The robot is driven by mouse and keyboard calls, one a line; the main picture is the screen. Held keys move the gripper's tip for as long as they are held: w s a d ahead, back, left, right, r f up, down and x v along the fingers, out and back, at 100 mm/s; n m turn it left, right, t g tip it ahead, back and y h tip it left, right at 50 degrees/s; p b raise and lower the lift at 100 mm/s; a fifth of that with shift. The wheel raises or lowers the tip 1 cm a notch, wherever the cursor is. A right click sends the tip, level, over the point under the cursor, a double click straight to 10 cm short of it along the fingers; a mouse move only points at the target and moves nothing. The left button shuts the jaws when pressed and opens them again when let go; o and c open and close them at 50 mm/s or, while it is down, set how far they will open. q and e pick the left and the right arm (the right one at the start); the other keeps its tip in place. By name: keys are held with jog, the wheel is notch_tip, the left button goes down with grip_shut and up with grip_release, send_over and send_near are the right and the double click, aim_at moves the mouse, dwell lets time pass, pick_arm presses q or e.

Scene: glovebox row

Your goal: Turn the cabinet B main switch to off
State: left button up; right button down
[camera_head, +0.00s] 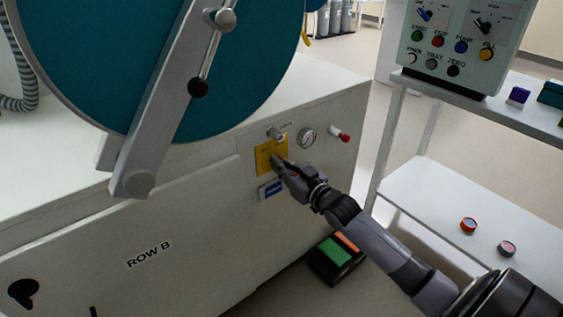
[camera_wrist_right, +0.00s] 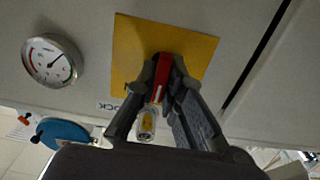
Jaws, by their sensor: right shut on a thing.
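The main switch is on a yellow plate (camera_head: 265,157) on the front of the white cabinet marked ROW B (camera_head: 200,220). My right gripper (camera_head: 279,161) reaches the plate from the right. In the right wrist view the yellow plate (camera_wrist_right: 205,45) fills the upper middle, and a red switch handle (camera_wrist_right: 175,68) lies between the fingers of my right gripper (camera_wrist_right: 168,75). The fingers are shut on the handle and hide part of it. The switch's position marks cannot be read. My left gripper is not in view.
A large teal round door (camera_head: 110,50) with a grey bar is at upper left. A green-and-orange pedal (camera_head: 337,258) stands on the floor.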

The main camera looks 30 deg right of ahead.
dwell(0.3)
jog(key=c, duration=1.7)
grip_release()
jog(key=s, duration=0.8)
jog(key=s+d, duration=0.1)
jog(key=s, duration=0.3)
